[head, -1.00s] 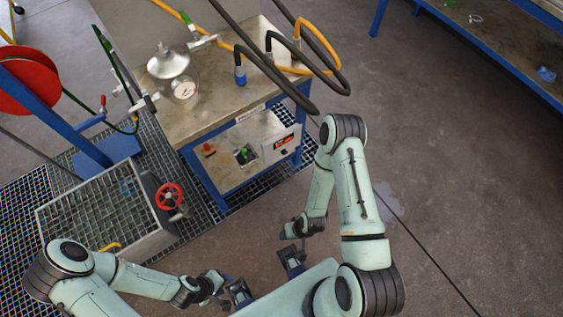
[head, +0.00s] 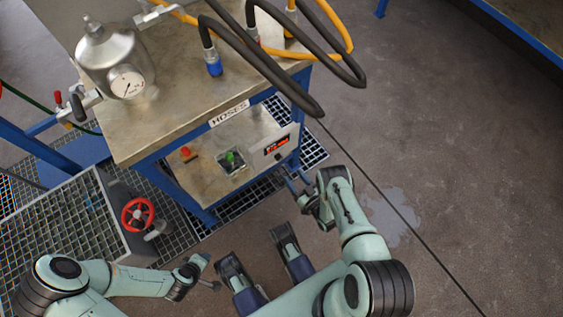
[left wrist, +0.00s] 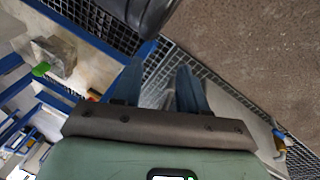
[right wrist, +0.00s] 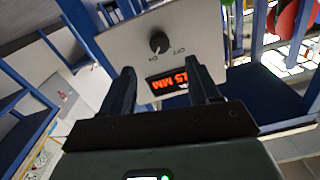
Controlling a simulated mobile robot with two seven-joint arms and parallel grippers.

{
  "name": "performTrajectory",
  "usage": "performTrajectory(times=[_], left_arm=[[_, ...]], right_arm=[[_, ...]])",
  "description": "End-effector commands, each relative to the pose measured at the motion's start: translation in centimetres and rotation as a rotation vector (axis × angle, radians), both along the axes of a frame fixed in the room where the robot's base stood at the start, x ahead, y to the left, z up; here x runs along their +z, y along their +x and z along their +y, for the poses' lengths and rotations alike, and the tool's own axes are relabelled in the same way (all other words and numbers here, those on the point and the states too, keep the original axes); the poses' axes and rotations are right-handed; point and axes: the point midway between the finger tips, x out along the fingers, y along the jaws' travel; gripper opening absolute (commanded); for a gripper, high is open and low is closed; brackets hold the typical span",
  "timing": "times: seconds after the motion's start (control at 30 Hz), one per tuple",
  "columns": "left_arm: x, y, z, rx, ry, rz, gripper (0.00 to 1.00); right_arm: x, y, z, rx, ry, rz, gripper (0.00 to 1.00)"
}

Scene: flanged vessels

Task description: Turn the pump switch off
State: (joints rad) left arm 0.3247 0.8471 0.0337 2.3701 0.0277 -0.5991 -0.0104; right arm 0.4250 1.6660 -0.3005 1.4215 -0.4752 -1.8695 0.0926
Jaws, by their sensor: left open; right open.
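The pump panel (head: 270,148) is a pale box face with a red lit display (head: 277,146) and a small dark knob (head: 278,157), on the lower shelf of the hose bench. In the right wrist view the black round knob (right wrist: 158,42) has OFF and ON lettering beside it; I cannot tell which its pointer faces. My right gripper (head: 298,183) is open and empty, in front of the panel and apart from it. In the right wrist view its fingers (right wrist: 160,72) frame the display, with the knob beyond. My left gripper (head: 212,272) is open and empty, low over the floor.
A green-topped switch (head: 230,157) and a red button (head: 186,152) are on the same shelf. A steel vessel with a gauge (head: 127,82) and thick hoses (head: 265,60) are above. A red handwheel (head: 138,214) is left. The floor at right is clear.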

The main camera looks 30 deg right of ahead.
Motion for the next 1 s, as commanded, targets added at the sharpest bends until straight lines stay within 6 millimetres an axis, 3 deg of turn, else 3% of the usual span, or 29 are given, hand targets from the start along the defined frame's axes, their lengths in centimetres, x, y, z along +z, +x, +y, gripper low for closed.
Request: performTrajectory(times=[0.2,0.4,0.6,0.87,1.0], left_arm=[[-2.5,-2.0,0.4,0.006,-0.001,0.07,0.43],[-4.0,-3.8,0.6,0.008,-0.005,0.13,0.43],[-4.5,-4.6,0.8,0.01,-0.006,0.157,0.43],[-4.5,-4.6,0.8,0.011,-0.007,0.158,0.43],[-4.5,-4.6,0.8,0.01,-0.006,0.158,0.43]], right_arm=[[-0.2,4.9,0.4,0.0,0.0,-0.003,0.61],[-0.1,8.0,0.7,0.0,0.0,-0.001,0.61],[-0.1,9.1,0.7,-0.002,0.001,0.001,0.61],[0.0,9.2,0.7,-0.002,0.001,0.002,0.61],[0.0,9.2,0.7,-0.002,0.001,0.002,0.19]])
